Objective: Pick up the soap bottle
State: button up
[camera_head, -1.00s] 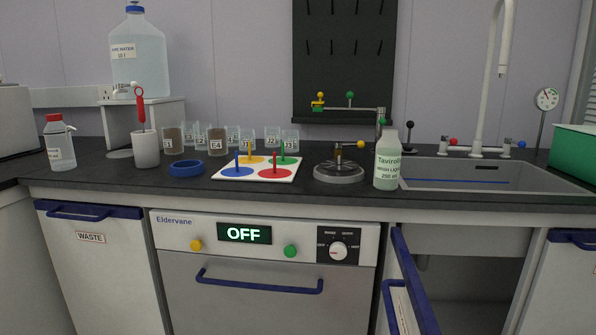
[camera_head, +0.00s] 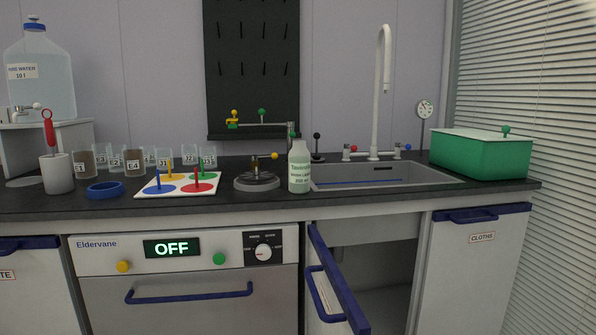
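The soap bottle (camera_head: 299,168) is pale green with a light cap and a white label with green print. It stands upright on the dark counter (camera_head: 330,195), near the front edge, just left of the sink (camera_head: 375,174). Nothing hides it. My gripper is not in view.
A burner-like round stand (camera_head: 256,181) is close on the bottle's left. The coloured peg board (camera_head: 180,184) lies further left, with several glass jars behind it. Below the sink a cabinet door (camera_head: 335,280) stands open towards me. A green box (camera_head: 480,152) sits at the right end.

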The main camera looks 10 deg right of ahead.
aim_at(299, 158)
jog(key=i+j, duration=0.35)
jog(key=j, duration=0.15)
jog(key=i+j+z, duration=0.35)
jog(key=j+z, duration=0.15)
jog(key=j, duration=0.25)
jog(key=i+j+z, duration=0.2)
jog(key=j, duration=0.2)
jog(key=j+z, duration=0.25)
jog(key=j, duration=0.2)
